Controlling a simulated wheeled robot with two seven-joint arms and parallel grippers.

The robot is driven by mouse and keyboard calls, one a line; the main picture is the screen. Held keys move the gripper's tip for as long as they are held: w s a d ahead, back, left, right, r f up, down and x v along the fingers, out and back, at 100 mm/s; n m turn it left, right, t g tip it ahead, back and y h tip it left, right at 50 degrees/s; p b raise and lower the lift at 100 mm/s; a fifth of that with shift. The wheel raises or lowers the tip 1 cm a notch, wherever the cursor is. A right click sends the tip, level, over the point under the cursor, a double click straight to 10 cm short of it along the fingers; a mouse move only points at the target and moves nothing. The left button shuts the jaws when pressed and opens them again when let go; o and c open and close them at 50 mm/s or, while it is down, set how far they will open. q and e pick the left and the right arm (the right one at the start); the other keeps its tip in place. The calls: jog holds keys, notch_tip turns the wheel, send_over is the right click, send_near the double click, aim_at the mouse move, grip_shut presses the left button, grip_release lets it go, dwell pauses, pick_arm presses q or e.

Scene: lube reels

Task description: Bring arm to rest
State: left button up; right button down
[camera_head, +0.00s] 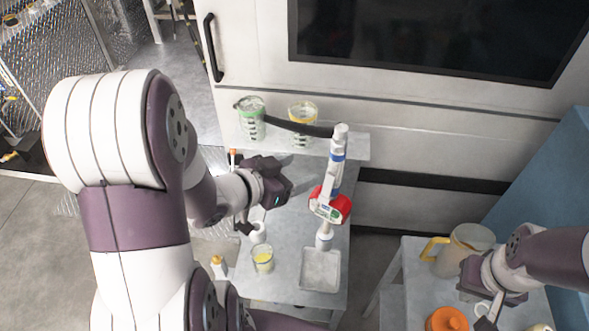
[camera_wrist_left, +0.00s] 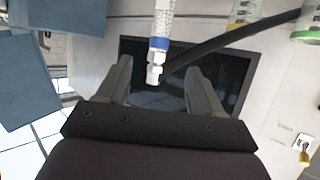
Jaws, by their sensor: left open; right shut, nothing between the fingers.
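My left arm comes in from the left in the head view. Its dark gripper (camera_head: 272,185) hangs over the bench, left of a white and red dispensing handle (camera_head: 328,206), with a gap between them. In the left wrist view the left gripper (camera_wrist_left: 158,68) has its two fingers spread and nothing held. My right gripper (camera_head: 488,308) is at the lower right, shut and empty, over a side table, beside a jug (camera_head: 464,250) with a yellow handle.
Two measuring jugs, green-rimmed (camera_head: 251,118) and yellow-rimmed (camera_head: 302,122), stand at the bench's back with a black hose (camera_head: 300,128) beside them. A beaker of yellow liquid (camera_head: 263,259) and a grey tray (camera_head: 320,270) are nearer. An orange-lidded container (camera_head: 447,319) is on the side table.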

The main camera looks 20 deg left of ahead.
dwell(0.3)
pick_arm(q)
jog(key=s+a+f+n+g+y+b, duration=0.1)
jog(key=s+a+f+n+g+y, duration=0.35)
jog(key=a+f+g+y, duration=0.3)
jog(key=s+d+f+g+h+b, duration=0.2)
jog(key=s+d+g, duration=0.1)
jog(key=d, duration=0.5)
jog(key=shift+s+d+b, duration=0.35)
jog(key=shift+s+b, duration=0.05)
jog(key=shift+s, duration=0.1)
jog(key=shift+a, duration=0.15)
